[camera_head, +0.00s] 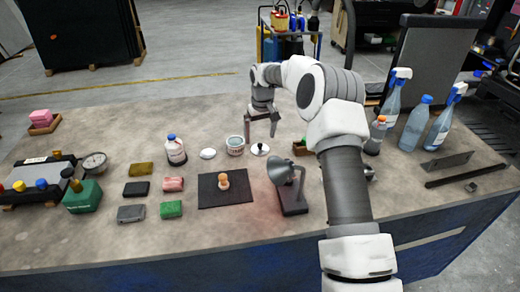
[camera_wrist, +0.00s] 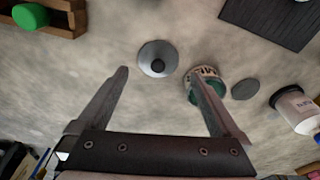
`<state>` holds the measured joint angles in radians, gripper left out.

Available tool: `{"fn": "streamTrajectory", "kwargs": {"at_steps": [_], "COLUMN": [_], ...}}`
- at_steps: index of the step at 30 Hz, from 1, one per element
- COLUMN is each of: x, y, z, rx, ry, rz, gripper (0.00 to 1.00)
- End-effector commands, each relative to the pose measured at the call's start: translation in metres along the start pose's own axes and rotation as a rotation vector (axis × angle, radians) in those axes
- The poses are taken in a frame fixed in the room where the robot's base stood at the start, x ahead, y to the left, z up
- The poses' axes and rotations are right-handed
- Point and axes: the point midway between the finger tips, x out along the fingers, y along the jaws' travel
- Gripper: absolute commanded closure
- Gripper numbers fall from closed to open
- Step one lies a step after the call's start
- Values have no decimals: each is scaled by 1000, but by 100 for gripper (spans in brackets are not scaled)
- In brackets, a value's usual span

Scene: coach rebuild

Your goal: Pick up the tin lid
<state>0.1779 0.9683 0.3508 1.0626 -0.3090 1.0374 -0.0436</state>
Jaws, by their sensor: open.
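A round metal lid with a dark knob (camera_head: 260,150) lies on the bench, knob up. It also shows in the wrist view (camera_wrist: 145,55), just beyond the gap between my fingertips. The open tin (camera_head: 235,147) stands left of it in the head view; in the wrist view the tin (camera_wrist: 207,74) is partly behind my right finger. A flat plain disc (camera_head: 208,153) lies beside the tin, also in the wrist view (camera_wrist: 245,90); I cannot tell whether it belongs to the tin. My gripper (camera_head: 260,138) is open and empty above the bench by the knobbed lid (camera_wrist: 160,73).
A white bottle with a blue cap (camera_head: 176,151) stands left of the disc. A dark mat (camera_head: 207,193) with a small wooden figure and a lamp (camera_head: 288,185) are nearer. A wooden tray (camera_wrist: 62,24) is close by. Spray bottles (camera_head: 391,100) stand at right.

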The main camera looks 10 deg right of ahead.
Motion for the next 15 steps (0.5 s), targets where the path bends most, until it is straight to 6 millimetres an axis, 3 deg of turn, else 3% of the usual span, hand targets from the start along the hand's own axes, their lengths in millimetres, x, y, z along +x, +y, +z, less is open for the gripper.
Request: {"fn": "streamTrajectory", "kwargs": {"at_steps": [7,15], "x": [37,47], "y": [3,3], "z": [0,-1], "rx": [2,1], "ry": [-3,0], "rz": [-2,-1], "gripper": [0,0]}}
